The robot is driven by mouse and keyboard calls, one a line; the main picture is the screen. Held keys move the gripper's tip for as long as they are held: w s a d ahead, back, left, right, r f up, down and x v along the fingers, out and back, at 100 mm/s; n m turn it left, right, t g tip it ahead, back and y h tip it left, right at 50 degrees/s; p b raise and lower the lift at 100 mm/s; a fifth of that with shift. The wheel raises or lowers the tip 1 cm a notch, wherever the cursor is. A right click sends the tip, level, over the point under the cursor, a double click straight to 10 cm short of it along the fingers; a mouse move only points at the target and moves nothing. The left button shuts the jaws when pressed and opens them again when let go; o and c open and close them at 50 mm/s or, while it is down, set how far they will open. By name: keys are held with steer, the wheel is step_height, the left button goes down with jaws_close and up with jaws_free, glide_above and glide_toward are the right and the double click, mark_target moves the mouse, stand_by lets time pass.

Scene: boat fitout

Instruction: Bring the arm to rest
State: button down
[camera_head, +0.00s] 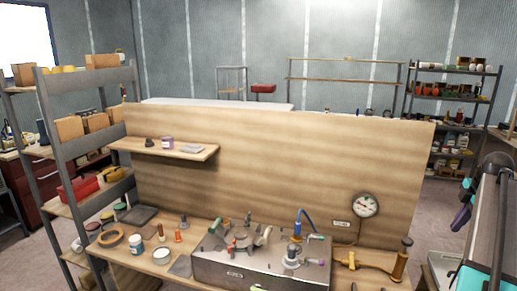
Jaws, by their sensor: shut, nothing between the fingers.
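Part of my arm (490,225) shows at the right edge, as a long grey link with a bright teal part low down. Small dark and purple parts show just left of the link. I cannot make out a gripper or fingertips among them. The arm stands to the right of the workbench, and I see no contact between them.
A wooden bench (135,262) with a tall back panel (290,160) fills the middle. A steel box (240,272), brass fitting (385,263), gauge (365,205) and small jars crowd it. Shelving (60,130) stands left, a rack (445,95) back right. Some floor shows right of the panel.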

steer(key=w+a+f+m+g, duration=0.1)
steer(key=w+a+f+m, duration=0.2)
steer(key=a+f, duration=0.9)
steer(key=w+a+f+m, duration=0.3)
steer(key=a+f, duration=0.6)
steer(key=a, duration=0.5)
steer(key=s+a+f+m+g, duration=0.1)
steer(key=s+a+f+m, duration=0.25)
steer(key=a+f, duration=0.5)
steer(key=s+a+f+m, duration=0.2)
steer(key=s+a+f, duration=0.3)
steer(key=a, duration=0.6)
steer(key=s+a+f+m+g, duration=0.1)
steer(key=s+a+f+m, duration=0.1)
steer(key=s+a+f, duration=0.6)
steer(key=s+a+f+g+b, duration=0.1)
steer(key=s+f+g+b, duration=0.4)
steer(key=s+f, duration=1.7)
step_height(320, 180, down, 4)
steer(key=b, duration=0.5)
steer(key=shift+a+r+g, duration=0.2)
steer(key=shift+a+g, duration=0.1)
steer(key=shift+a, duration=0.05)
